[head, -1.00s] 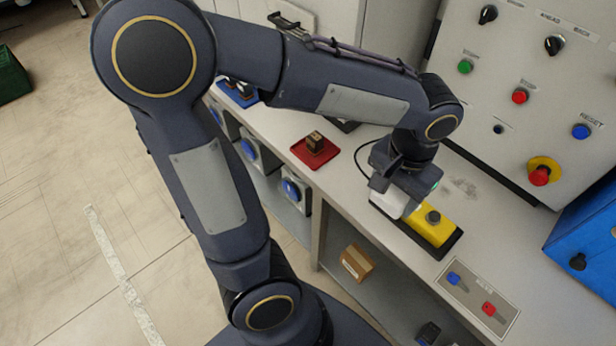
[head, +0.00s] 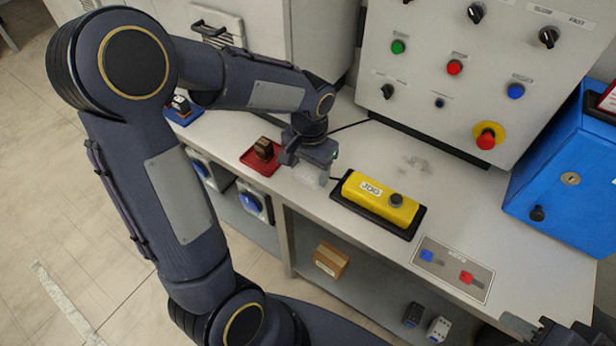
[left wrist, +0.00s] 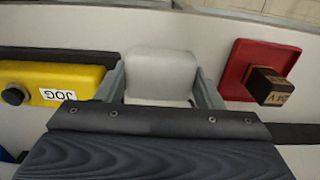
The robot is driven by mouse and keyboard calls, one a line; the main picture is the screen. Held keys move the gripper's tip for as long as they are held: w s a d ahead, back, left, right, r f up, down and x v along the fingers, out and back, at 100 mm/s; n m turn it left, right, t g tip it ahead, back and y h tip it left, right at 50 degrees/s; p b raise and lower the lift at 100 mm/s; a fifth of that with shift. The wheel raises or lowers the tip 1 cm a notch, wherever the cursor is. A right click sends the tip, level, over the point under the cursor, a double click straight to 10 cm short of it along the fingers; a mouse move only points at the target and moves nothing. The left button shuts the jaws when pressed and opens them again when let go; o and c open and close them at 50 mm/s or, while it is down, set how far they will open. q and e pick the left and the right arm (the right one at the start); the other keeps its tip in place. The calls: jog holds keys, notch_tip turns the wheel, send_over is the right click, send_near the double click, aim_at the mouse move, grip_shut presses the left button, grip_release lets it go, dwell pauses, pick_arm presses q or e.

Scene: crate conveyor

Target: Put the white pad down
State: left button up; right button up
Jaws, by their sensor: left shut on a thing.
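The white pad (left wrist: 160,66) is between the two fingers of my left gripper (left wrist: 163,90) in the left wrist view. In the head view my left gripper (head: 311,166) is over the counter, between the red tray and the yellow box, shut on the pad. The pad (head: 307,178) shows pale below the fingers. I cannot tell whether it touches the counter. My right gripper (head: 548,332) shows only partly at the bottom right edge, and its jaws are not clear.
A yellow JOG box (head: 372,193) on a black base stands right of the pad. A red tray (head: 249,161) with a brown block (head: 264,148) is at its left. The counter (head: 325,203) has free room around the pad. A control panel and blue box (head: 562,171) stand behind and right.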

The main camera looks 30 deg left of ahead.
aim_at(308, 178)
pick_arm(q)
jog(key=shift+w+a+f, duration=0.25)
jog(key=shift+f, duration=0.3)
jog(key=shift+w+f+b, duration=0.1)
jog(key=shift+f+b, duration=0.25)
jog(key=shift+f, duration=1.2)
jog(key=shift+f, duration=0.2)
jog(key=o, duration=1.1)
